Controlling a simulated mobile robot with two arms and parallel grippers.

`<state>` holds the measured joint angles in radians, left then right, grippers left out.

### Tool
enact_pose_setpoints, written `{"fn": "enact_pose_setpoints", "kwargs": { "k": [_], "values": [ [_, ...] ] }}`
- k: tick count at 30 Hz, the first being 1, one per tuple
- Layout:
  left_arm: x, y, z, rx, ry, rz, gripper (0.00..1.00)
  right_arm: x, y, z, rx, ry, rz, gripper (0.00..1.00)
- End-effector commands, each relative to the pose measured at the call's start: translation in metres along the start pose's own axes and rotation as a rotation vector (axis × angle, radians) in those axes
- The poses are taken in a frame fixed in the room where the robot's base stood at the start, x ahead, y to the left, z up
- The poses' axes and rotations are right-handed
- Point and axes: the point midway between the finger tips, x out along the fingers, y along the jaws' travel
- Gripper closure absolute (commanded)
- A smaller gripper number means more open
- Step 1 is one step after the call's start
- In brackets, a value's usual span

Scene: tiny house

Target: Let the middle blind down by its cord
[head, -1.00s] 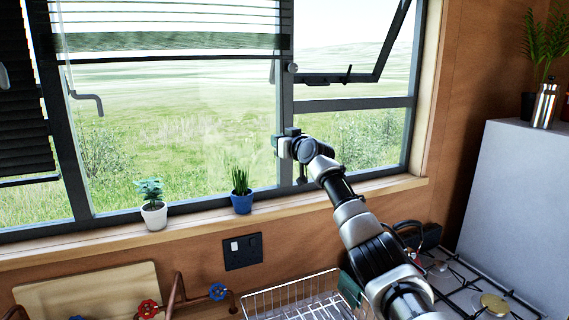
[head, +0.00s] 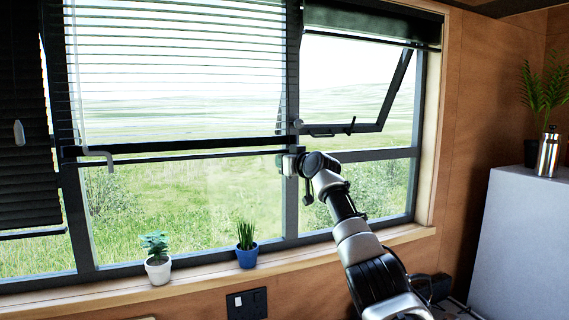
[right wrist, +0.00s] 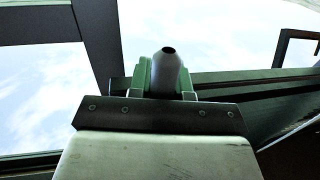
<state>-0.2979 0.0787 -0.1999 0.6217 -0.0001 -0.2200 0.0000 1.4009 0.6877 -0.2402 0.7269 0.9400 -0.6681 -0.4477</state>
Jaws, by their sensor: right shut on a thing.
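The middle blind (head: 180,60) hangs over the large middle window pane in the head view. Its slats are spread, and its dark bottom rail (head: 180,146) is near the window's horizontal crossbar. My right gripper (head: 287,163) is in front of the upright bar right of this blind, just below the rail's level. In the right wrist view, its green-edged fingers (right wrist: 165,75) are shut on a grey tapered cord pull (right wrist: 170,70). The cord itself cannot be made out. My left gripper is not in view.
A dark blind (head: 25,130) hangs at the left, with its own pale pull (head: 19,132). A crank handle (head: 98,157) hangs before the middle pane. Two potted plants (head: 157,272) (head: 247,257) stand on the sill. The tilted-open window (head: 375,125) is right of my gripper.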

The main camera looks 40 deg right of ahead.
Motion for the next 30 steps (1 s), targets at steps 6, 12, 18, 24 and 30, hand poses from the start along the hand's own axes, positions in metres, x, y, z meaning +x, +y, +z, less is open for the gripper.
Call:
{"fn": "enact_pose_setpoints", "kwargs": {
  "k": [6,12,18,24,30],
  "values": [
    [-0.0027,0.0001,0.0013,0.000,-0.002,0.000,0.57,-0.0088,0.0042,-0.0305,0.001,0.065,0.010,1.00],
    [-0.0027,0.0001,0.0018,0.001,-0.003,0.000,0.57,-0.0089,0.0044,-0.0305,0.001,0.065,0.011,1.00],
    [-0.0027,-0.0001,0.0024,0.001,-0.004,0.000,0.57,-0.0090,0.0046,-0.0305,0.001,0.065,0.011,0.78],
    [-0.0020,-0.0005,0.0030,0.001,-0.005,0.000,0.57,-0.0078,0.0035,-0.0276,0.001,0.059,0.010,0.56],
    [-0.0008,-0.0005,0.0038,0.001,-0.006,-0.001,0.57,-0.0064,0.0019,-0.0234,0.000,0.052,0.007,0.56]
  ]
}}
